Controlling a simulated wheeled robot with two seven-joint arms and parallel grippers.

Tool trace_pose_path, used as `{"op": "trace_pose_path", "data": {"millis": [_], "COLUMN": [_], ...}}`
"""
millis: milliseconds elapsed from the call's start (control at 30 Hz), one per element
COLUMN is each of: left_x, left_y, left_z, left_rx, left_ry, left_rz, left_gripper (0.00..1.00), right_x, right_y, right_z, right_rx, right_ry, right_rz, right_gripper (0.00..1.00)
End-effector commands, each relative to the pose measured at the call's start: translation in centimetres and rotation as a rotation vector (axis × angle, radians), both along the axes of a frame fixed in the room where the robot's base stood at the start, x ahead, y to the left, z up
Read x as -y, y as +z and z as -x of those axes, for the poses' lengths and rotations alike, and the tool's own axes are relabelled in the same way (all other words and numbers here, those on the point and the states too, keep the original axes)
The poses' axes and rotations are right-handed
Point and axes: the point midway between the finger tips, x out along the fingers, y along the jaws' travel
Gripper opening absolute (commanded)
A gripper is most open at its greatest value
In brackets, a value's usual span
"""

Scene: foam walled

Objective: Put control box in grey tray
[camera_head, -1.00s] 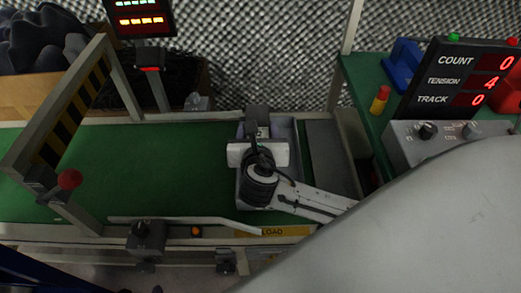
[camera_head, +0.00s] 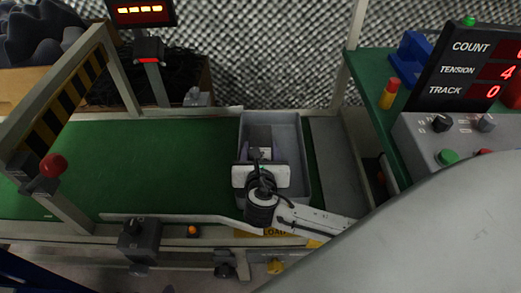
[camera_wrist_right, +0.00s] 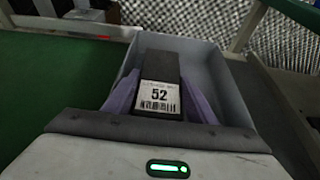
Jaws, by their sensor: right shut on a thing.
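The control box is a dark block (camera_head: 260,136) with a white label; the right wrist view shows it up close (camera_wrist_right: 160,64), with "52" and a barcode on the label. My right gripper (camera_wrist_right: 158,97) is shut on it, a purple finger on each side. In the head view the right gripper (camera_head: 259,154) is over the grey tray (camera_head: 304,160), and the box lies within the tray's outline. The tray's walls also show around the box in the right wrist view (camera_wrist_right: 213,65). Whether the box touches the tray floor I cannot tell. My left gripper is out of view.
The tray sits on a green conveyor belt (camera_head: 150,170), clear to its left. A striped gate frame (camera_head: 65,105) stands over the belt at left. A panel with knobs and a red-digit display (camera_head: 470,70) stands at right. A low front rail (camera_head: 170,218) borders the belt.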

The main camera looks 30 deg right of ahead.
Motion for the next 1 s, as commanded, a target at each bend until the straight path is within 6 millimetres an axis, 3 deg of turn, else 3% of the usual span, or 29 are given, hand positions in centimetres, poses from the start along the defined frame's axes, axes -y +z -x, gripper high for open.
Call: {"op": "trace_pose_path", "data": {"millis": [67, 100, 133, 567, 1000], "left_x": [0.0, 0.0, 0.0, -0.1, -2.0], "left_y": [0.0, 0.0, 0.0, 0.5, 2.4], "left_z": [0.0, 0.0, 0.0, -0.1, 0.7], "left_rx": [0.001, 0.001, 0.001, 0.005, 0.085], "left_ry": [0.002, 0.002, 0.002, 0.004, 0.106], "left_rz": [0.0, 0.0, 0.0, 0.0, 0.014], "left_gripper": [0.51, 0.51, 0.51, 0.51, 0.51], "right_x": [0.0, 0.0, 0.0, -0.4, -4.7], "right_y": [0.0, -0.3, -0.2, 0.5, 4.0], "right_z": [-0.1, 0.0, 0.0, 0.6, 7.5], "right_rx": [0.003, 0.0, 0.0, -0.002, -0.001], "right_ry": [0.0, 0.0, 0.0, 0.002, 0.0], "right_rz": [0.002, 0.001, 0.0, -0.001, -0.003], "right_gripper": [0.19, 0.53, 0.58, 0.59, 0.59]}}
